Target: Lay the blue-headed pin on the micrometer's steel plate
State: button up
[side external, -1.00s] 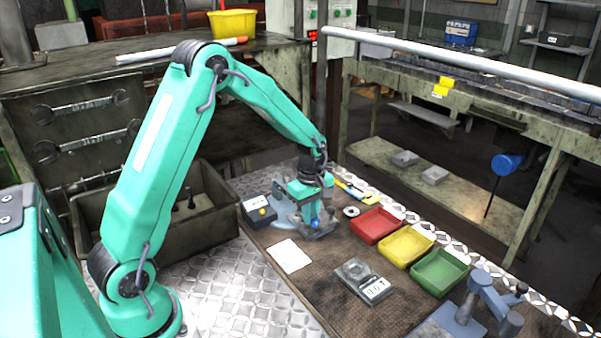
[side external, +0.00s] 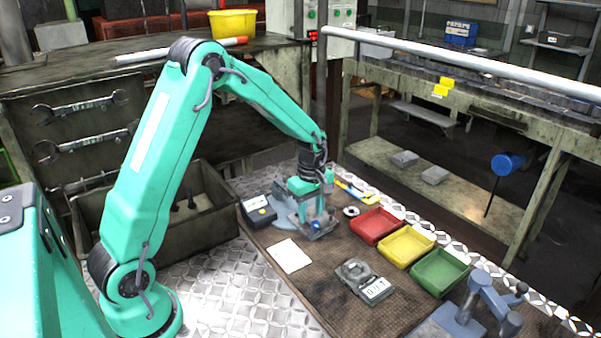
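My gripper (side external: 316,231) points down, low over the far part of the brown mat. A small blue spot, which looks like the head of the blue-headed pin (side external: 316,225), shows at its fingertips. The pin's shank is hidden, and the fingers are too small to tell whether they are closed on it. A grey device with a digital display (side external: 376,289) and a round metal part (side external: 354,270) lies nearer on the mat; it may be the micrometer, but I cannot make out a separate steel plate. My gripper is apart from it, farther back and left.
Red (side external: 377,225), yellow (side external: 405,245) and green (side external: 439,271) trays line the mat's right side. A white card (side external: 289,255) lies left. A dark box (side external: 258,211) stands behind it. A blue-grey tool (side external: 482,300) stands front right.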

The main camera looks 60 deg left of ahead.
jog(key=shift+r, duration=3.15)
jog(key=shift+s+r, duration=0.1)
jog(key=s+d+r+m+t, duration=0.3)
jog(key=s+d+r+m, duration=0.3)
jog(key=s+r+m, duration=0.5)
jog(key=s+d+r+m+t, duration=0.2)
jog(key=s+d+m, duration=0.2)
jog(key=s+m, duration=0.3)
jog(key=shift+s+r, duration=0.2)
jog(key=shift+s, duration=2)
jog(key=shift+c, duration=0.5)
jog(key=shift+w+r, duration=0.1)
jog(key=shift+w, duration=0.05)
